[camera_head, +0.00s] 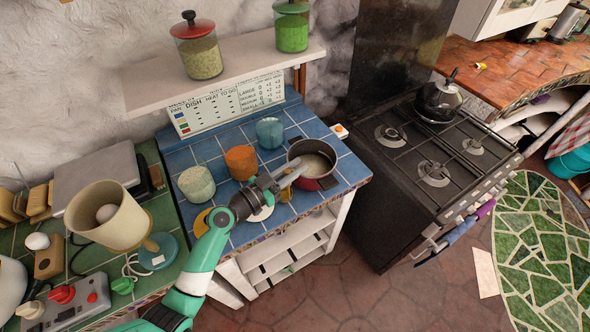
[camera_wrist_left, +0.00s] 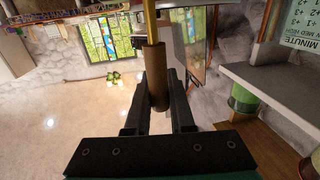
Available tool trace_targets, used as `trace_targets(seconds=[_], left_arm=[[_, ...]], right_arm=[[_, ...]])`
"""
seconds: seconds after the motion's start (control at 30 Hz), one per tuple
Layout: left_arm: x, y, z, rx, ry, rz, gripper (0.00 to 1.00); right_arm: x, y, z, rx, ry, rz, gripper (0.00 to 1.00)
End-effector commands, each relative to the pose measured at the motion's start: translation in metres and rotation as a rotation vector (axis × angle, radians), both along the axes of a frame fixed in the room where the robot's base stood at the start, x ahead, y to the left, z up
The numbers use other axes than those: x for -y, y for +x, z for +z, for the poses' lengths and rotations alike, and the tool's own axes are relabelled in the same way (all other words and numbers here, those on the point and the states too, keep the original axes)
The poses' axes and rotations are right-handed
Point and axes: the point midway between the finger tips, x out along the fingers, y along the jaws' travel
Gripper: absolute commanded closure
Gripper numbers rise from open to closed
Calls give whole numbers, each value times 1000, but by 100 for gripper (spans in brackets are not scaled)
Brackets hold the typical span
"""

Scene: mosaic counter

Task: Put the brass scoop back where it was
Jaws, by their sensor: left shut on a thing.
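My left gripper (camera_head: 282,182) is over the blue tiled counter, beside the dark red pot (camera_head: 326,183) with pale contents. It is shut on the scoop's brown handle (camera_wrist_left: 155,75), which stands between the fingers in the left wrist view. A brass-coloured shaft (camera_wrist_left: 150,20) runs on from the handle to the top edge of that view. In the head view a tan piece of the scoop (camera_head: 293,169) shows at the fingertips, by the pot's left rim. The scoop's bowl is not clearly seen. My right gripper is not in view.
A pale green jar (camera_head: 197,184), an orange jar (camera_head: 241,162) and a teal jar (camera_head: 270,132) stand left of the pot. A white round piece (camera_head: 262,213) and a yellow piece (camera_head: 202,222) lie near my arm. A black stove (camera_head: 420,165) stands right.

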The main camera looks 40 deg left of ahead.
Motion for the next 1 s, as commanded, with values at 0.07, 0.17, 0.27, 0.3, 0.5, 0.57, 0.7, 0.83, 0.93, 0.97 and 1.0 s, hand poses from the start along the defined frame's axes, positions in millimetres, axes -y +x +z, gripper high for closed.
trace_targets(seconds=[0.07, 0.17, 0.27, 0.3, 0.5, 0.57, 0.7, 0.83, 0.93, 0.97, 1.0], left_arm=[[0, 0, 2, 2, 1, 0, 100], [0, 0, 2, 2, 0, 0, 100], [0, 0, -1, 2, 0, 0, 100], [0, 0, -3, 2, 0, 0, 100], [0, 0, -1, 1, 0, 0, 49], [0, 0, -1, 1, 0, 0, 49], [0, 0, -1, 1, 0, 0, 49], [0, 0, 5, 1, 0, 0, 49], [-2, -15, 1, 0, -1, 3, 49], [-2, -21, 0, 0, -2, 3, 49], [-3, -30, 1, 0, -2, 4, 49]], right_arm=[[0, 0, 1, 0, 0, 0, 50], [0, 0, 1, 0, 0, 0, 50], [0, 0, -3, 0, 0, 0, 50], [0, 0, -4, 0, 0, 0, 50], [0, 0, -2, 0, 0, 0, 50], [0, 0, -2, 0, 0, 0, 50], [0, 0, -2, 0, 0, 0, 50], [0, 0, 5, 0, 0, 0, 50], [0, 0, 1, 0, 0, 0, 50], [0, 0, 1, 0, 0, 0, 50], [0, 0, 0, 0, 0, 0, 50]])
